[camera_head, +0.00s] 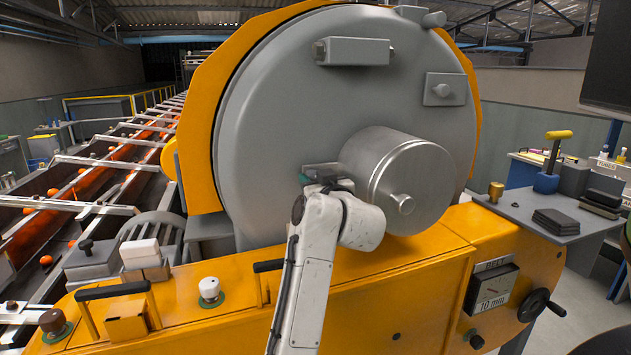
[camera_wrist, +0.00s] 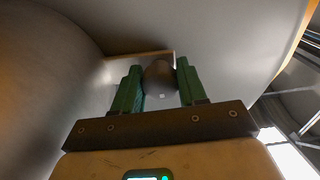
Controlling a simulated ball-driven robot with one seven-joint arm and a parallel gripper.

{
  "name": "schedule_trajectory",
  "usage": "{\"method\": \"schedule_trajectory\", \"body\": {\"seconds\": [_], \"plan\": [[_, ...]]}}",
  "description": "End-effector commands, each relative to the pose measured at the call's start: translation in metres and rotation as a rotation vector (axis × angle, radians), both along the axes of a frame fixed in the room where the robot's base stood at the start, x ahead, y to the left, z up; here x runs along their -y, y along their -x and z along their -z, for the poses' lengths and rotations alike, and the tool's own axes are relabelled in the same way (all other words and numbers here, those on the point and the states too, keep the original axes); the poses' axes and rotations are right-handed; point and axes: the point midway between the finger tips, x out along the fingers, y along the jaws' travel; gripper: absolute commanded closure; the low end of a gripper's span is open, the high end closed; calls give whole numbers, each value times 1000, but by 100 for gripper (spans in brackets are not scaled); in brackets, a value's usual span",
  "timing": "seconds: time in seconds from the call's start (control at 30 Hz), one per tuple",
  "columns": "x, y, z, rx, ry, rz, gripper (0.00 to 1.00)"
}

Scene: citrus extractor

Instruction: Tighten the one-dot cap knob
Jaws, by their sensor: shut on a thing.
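In the wrist view, a rounded dark grey knob (camera_wrist: 159,76) sits between the two green fingers of my gripper (camera_wrist: 158,68), which is shut on it. A small pale mark shows on the knob's near face; I see one such mark. Behind the knob is a plate on the big grey drum cover. In the head view, my gripper (camera_head: 318,179) is at the drum cover (camera_head: 270,120), just left of the protruding metal cylinder (camera_head: 398,180). The knob is hidden there by my wrist.
The protruding cylinder is close beside my wrist. Below are an orange housing (camera_head: 400,262), a white knob (camera_head: 209,289) and black handles (camera_head: 112,289).

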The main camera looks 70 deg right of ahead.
Motion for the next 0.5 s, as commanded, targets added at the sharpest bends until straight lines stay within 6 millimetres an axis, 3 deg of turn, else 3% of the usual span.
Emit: {"method": "schedule_trajectory", "body": {"seconds": [0.17, 0.5], "plan": [[0, 0, 0, 0, 0, 0, 89], [0, 0, 1, 44, -38, 0, 89]]}}
